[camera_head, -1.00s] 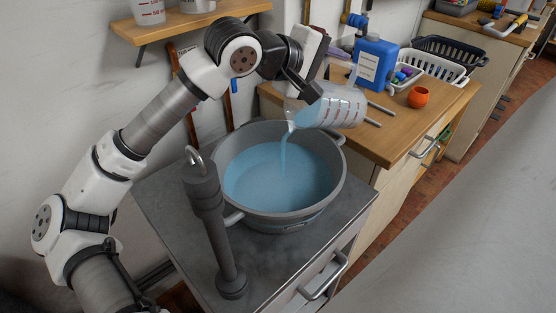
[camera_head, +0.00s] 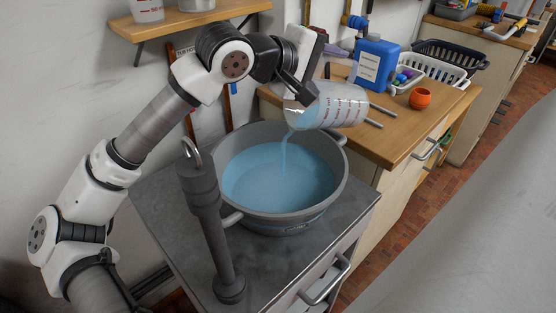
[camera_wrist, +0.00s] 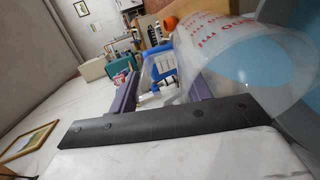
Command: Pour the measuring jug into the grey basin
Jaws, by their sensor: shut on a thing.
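The clear measuring jug (camera_head: 338,105) with red markings is tilted, mouth down to the left, above the far right rim of the grey basin. A blue stream runs from its lip into the blue liquid in the grey basin (camera_head: 346,180); some blue liquid is still in the jug. My gripper (camera_head: 308,95) is shut on the jug on its upper left side. The jug also shows close up at the right of the wrist view (camera_wrist: 225,55), with blue liquid in it. The exact grip contact is hard to make out.
The basin stands on a grey cabinet top (camera_head: 165,215) beside a dark tap post (camera_head: 215,220). On the wooden counter (camera_head: 400,138) are a blue canister (camera_head: 373,62), an orange pot (camera_head: 420,98) and a white basket (camera_head: 440,68). A wall shelf (camera_head: 185,24) is at upper left.

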